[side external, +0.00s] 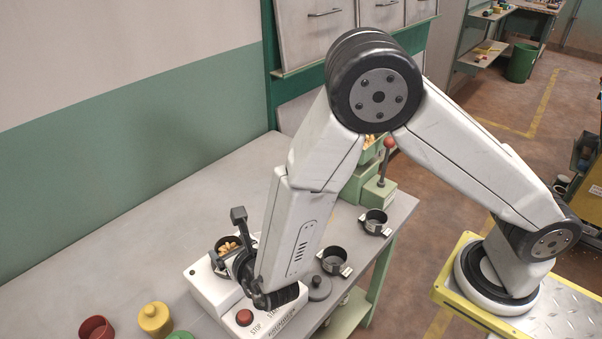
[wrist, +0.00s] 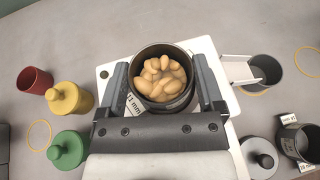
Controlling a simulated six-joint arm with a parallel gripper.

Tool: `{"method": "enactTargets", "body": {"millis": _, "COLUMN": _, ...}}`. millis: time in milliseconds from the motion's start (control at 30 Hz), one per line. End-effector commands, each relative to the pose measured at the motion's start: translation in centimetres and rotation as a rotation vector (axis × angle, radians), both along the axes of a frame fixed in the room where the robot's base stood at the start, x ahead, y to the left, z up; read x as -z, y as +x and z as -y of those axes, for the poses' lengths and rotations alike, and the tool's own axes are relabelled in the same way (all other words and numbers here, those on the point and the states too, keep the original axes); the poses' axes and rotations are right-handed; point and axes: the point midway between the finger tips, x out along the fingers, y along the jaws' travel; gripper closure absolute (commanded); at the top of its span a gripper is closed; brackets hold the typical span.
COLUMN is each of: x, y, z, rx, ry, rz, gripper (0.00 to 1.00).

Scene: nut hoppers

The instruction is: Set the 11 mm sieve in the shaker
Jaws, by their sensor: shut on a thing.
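A dark round sieve (wrist: 164,55) full of pale nuts (wrist: 160,78) sits between the two fingers of my gripper (wrist: 160,85), which is shut on it. In the side view, the sieve (side external: 222,243) is over the left part of the white shaker (side external: 199,281), partly hidden by my gripper (side external: 238,255). The shaker also shows beneath it in the wrist view (wrist: 205,47). I cannot tell whether the sieve touches the shaker.
Two other dark sieves (side external: 375,221) (side external: 334,262) stand on the bench to the right, near a grey lid (side external: 319,289). A green hopper stand with a red-knobbed lever (side external: 388,144) is behind. A red cup (side external: 96,329) and a yellow lidded pot (side external: 155,319) stand front left.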

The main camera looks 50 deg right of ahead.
Motion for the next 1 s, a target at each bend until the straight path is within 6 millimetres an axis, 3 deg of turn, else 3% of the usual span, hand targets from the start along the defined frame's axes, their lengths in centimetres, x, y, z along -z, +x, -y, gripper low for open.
{"method": "enactTargets", "body": {"millis": 500, "x": 0.62, "y": 0.03, "z": -0.02, "rx": -0.001, "ry": 0.001, "rz": 0.002, "gripper": 0.87}}
{"method": "enactTargets", "body": {"millis": 533, "x": 0.62, "y": 0.03, "z": -0.02, "rx": -0.001, "ry": 0.001, "rz": 0.001, "gripper": 0.08}}
{"method": "enactTargets", "body": {"millis": 567, "x": 0.60, "y": 0.03, "z": -0.03, "rx": -0.001, "ry": 0.001, "rz": 0.001, "gripper": 0.00}}
{"method": "enactTargets", "body": {"millis": 1000, "x": 0.23, "y": -0.08, "z": -0.04, "rx": -0.001, "ry": 0.000, "rz": 0.000, "gripper": 0.00}}
